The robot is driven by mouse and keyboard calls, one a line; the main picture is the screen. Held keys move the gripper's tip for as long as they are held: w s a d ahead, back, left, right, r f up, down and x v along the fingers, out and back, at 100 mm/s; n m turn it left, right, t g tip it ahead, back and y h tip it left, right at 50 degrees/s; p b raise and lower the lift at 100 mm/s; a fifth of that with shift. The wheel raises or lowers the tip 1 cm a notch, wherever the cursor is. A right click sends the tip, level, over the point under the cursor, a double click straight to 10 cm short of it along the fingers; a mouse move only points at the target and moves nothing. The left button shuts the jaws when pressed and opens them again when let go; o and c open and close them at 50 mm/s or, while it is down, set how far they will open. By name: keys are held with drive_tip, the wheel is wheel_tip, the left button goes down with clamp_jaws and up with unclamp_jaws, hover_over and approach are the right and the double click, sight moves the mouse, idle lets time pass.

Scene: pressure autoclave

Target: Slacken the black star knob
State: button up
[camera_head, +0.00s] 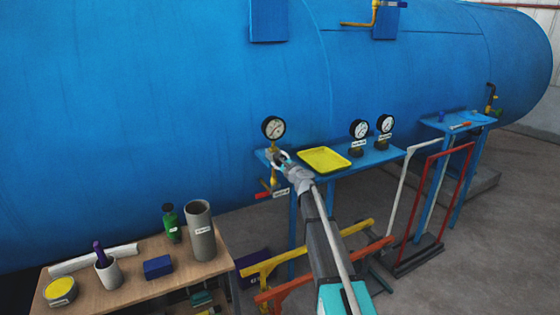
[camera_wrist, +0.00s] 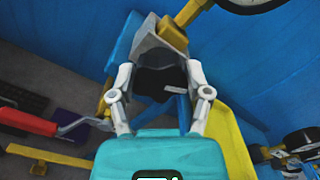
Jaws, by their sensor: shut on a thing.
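The black star knob (camera_wrist: 157,82) shows as a dark shape between the finger links in the wrist view, at the brass fitting (camera_wrist: 173,36) below a gauge. In the head view my gripper (camera_head: 281,157) is at the brass pipe under the left gauge (camera_head: 273,128), too small there to show the knob.
A red-handled valve (camera_head: 264,194) is just below left of my gripper. A yellow tray (camera_head: 324,160) and two gauges (camera_head: 359,129) stand on the blue shelf (camera_head: 375,155) to the right. Yellow and red rails (camera_head: 290,285) are near my arm. A wooden table (camera_head: 150,300) holds containers at lower left.

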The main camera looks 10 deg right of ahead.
drive_tip(key=n, duration=1.2)
drive_tip(key=shift+n, duration=0.4)
drive_tip(key=n, duration=1.2)
drive_tip(key=o, duration=1.2)
drive_tip(key=shift+c, duration=0.2)
